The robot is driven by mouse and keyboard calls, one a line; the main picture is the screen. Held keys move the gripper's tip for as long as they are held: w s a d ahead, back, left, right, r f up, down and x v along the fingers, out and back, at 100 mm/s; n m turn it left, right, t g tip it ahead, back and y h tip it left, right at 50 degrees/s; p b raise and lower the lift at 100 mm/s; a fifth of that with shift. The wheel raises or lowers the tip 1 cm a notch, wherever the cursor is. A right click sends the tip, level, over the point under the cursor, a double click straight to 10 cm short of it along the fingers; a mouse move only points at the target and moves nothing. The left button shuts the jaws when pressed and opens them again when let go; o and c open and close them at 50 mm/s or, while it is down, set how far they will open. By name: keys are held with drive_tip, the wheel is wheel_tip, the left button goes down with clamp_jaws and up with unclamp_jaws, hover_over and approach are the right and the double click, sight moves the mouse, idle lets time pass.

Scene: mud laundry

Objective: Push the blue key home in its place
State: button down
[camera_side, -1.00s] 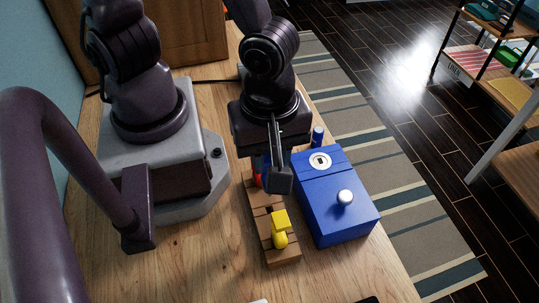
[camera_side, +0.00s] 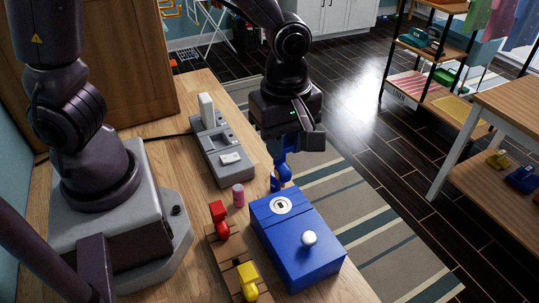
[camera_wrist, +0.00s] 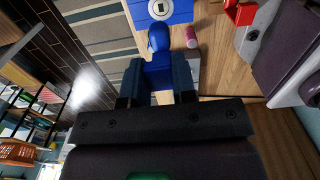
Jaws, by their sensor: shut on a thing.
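My gripper (camera_side: 287,148) is shut on the blue key (camera_side: 282,170) and holds it beyond the far end of the blue box (camera_side: 318,267). In the wrist view, the blue key (camera_wrist: 158,60) sits between both fingers (camera_wrist: 158,82), its rounded end pointing toward the box (camera_wrist: 178,16). The box top has a pale round plate with a dark slot (camera_side: 281,205); it also shows in the wrist view (camera_wrist: 160,8). The key is apart from this plate.
A white knob (camera_side: 309,238) rises from the box top. The wooden rack (camera_side: 228,262) beside it holds a red key (camera_side: 219,219) and a yellow key (camera_side: 247,281). A pink cylinder (camera_side: 238,195) and a grey device (camera_side: 225,152) stand farther back on the table.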

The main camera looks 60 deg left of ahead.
sight(282, 167)
drive_tip(key=shift+f, duration=2.5)
drive_tip(key=shift+f, duration=0.25)
drive_tip(key=shift+f, duration=0.3)
drive_tip(key=shift+f, duration=0.85)
idle(2.4)
drive_tip(key=c, duration=0.8)
unclamp_jaws()
drive_tip(key=shift+c, duration=0.2)
drive_tip(key=c, duration=0.4)
drive_tip(key=shift+r, duration=0.15)
